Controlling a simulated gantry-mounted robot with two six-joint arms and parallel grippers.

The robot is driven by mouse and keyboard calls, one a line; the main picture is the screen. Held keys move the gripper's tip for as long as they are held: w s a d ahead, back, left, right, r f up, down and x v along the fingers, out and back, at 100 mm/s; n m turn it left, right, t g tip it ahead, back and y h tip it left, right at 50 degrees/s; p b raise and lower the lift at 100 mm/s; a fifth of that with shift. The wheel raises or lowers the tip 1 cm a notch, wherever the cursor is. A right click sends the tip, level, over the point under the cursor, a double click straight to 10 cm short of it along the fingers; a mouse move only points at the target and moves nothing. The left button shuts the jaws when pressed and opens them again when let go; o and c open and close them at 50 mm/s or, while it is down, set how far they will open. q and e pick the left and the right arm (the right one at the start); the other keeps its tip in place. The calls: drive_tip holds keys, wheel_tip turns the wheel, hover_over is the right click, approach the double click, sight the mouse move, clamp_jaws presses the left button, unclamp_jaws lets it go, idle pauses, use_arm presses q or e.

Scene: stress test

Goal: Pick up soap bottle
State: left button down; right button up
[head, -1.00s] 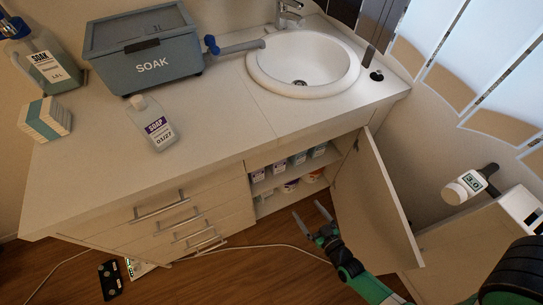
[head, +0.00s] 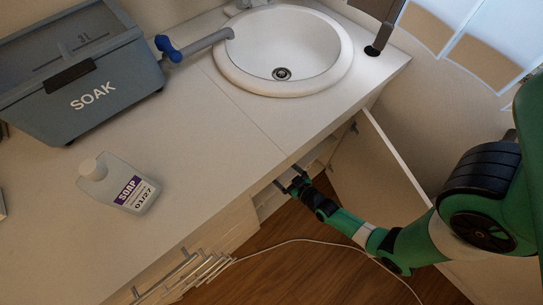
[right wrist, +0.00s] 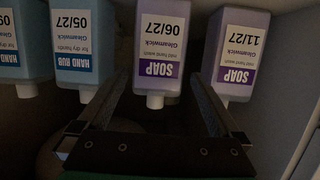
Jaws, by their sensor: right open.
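My right gripper (head: 291,183) reaches into the open cabinet under the counter. In the right wrist view the gripper (right wrist: 160,90) is open, with a finger on either side of a soap bottle with a purple label marked 06/27 (right wrist: 164,40). Whether the fingers touch it I cannot tell. Another soap bottle, marked 11/27 (right wrist: 236,50), stands to the right, close to the right finger. The bottles appear upside down in this view. A soap bottle marked 01/27 (head: 121,184) stands on the counter in the head view. My left gripper is not in view.
Blue-labelled hand rub bottles (right wrist: 82,42) stand left of the soap bottles. The counter (head: 225,125) carries a SOAK tub (head: 85,95) and a round sink (head: 318,82). A white cable (head: 330,244) lies on the floor.

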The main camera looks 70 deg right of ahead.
drive_tip(key=shift+f, duration=0.2)
drive_tip(key=b+x, duration=0.2)
drive_tip(key=x, duration=0.1)
drive_tip(key=b+x, duration=0.1)
drive_tip(key=x, duration=0.1)
drive_tip(key=shift+w+d+r, duration=0.15)
drive_tip(key=shift+d+r, duration=0.1)
drive_tip(key=shift+d, duration=0.05)
drive_tip(key=shift+a, duration=0.1)
drive_tip(key=shift+r, duration=0.15)
clamp_jaws()
